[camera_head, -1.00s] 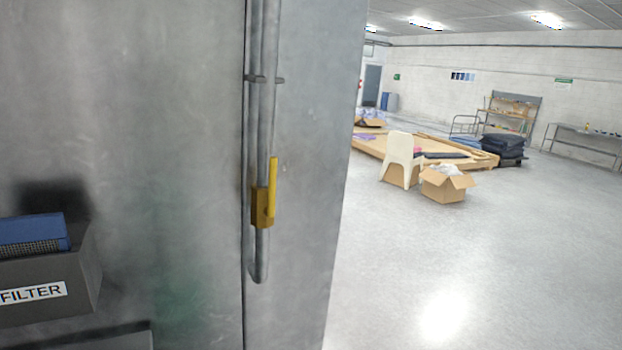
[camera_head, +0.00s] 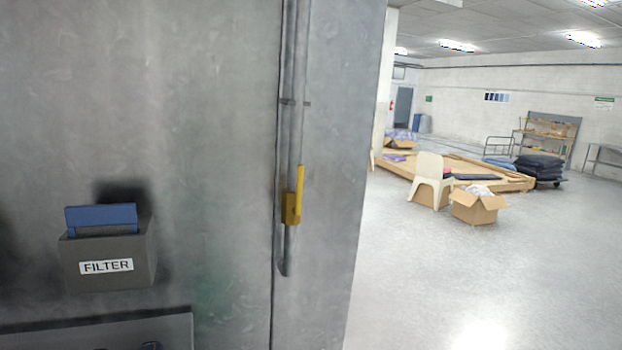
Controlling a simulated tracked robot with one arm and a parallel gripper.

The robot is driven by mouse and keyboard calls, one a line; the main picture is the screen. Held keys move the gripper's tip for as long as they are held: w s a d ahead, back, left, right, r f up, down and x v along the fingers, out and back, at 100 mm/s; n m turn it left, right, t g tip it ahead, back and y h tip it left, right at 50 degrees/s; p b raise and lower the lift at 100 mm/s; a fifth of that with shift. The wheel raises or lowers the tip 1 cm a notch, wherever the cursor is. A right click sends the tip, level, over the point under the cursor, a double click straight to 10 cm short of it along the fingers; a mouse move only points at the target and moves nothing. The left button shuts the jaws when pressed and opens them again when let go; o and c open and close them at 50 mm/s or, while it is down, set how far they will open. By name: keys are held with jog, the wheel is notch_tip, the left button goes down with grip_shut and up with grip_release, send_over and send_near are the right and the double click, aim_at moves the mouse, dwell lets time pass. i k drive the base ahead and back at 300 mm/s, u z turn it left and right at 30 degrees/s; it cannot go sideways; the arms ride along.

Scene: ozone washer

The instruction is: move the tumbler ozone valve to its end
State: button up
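The ozone valve is a brass-coloured body (camera_head: 290,209) on a vertical grey pipe (camera_head: 291,130) at the corner of a large grey metal machine (camera_head: 210,120). Its yellow lever (camera_head: 299,192) points upward, roughly in line with the pipe. The pipe bends at its lower end, below the valve. My gripper is not in the picture, and nothing touches the lever.
A dark box labelled FILTER (camera_head: 110,270) with a blue insert (camera_head: 101,219) sticks out of the machine's face at left. Open floor (camera_head: 450,290) lies to the right. A white chair (camera_head: 430,182) and an open cardboard box (camera_head: 478,205) stand farther back.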

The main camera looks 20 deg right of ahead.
aim_at(297, 211)
jog(key=u, duration=0.1)
jog(key=i, duration=0.9)
jog(key=z, duration=0.05)
